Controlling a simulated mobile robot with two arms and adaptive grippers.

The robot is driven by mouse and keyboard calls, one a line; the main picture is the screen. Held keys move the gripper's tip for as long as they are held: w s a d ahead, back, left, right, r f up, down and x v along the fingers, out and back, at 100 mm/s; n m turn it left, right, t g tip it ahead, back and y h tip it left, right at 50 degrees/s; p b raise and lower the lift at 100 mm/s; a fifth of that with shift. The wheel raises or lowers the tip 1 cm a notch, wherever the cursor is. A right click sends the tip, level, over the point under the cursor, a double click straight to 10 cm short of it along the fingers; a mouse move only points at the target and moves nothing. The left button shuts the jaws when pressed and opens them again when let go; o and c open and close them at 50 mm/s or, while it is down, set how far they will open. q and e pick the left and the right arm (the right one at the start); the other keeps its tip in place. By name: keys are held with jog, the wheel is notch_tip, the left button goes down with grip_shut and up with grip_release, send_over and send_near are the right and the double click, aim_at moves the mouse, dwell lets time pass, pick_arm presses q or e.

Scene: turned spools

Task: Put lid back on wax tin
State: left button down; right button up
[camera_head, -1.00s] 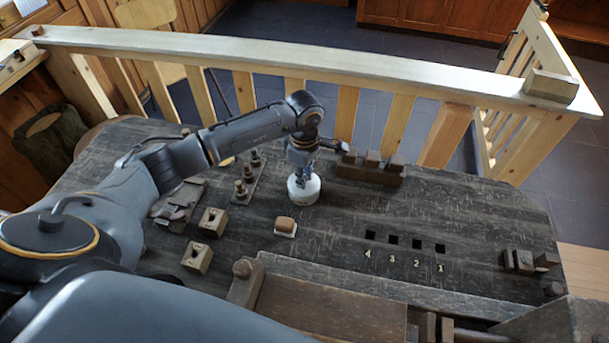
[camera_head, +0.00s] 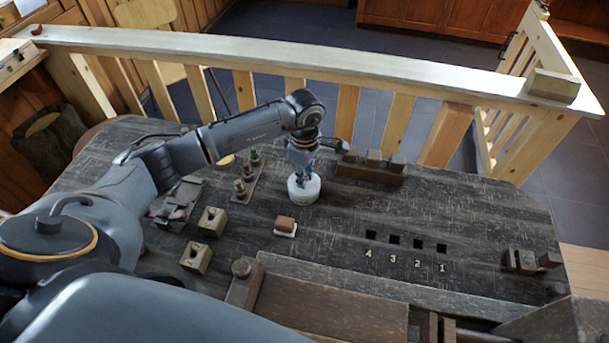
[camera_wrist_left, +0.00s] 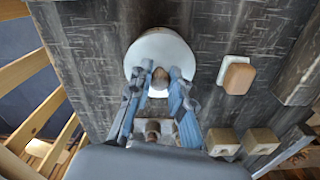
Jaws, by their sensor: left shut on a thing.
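The white round wax tin (camera_head: 304,191) stands on the dark worn workbench, left of its middle. My left gripper (camera_head: 302,168) is above it, pointing down. In the left wrist view the round white lid (camera_wrist_left: 147,50) shows from above with a brown knob (camera_wrist_left: 159,78) between the fingertips. My left gripper (camera_wrist_left: 160,80) is shut on this knob. The lid sits at the top of the tin; I cannot make out a gap between them. The inside of the tin is hidden. My right gripper is not in view.
A brown block on a white base (camera_head: 286,225) lies close in front of the tin. A rack of spools (camera_head: 247,178) stands left, a dark block rack (camera_head: 370,168) behind right. Two wooden blocks (camera_head: 211,221) lie front left.

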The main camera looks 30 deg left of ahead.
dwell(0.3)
pick_arm(q)
jog(key=c, duration=0.7)
grip_release()
jog(key=shift+o, duration=0.2)
jog(key=shift+r+p, duration=1.85)
jog(key=shift+r, duration=1.65)
grip_shut()
jog(key=shift+f, duration=0.2)
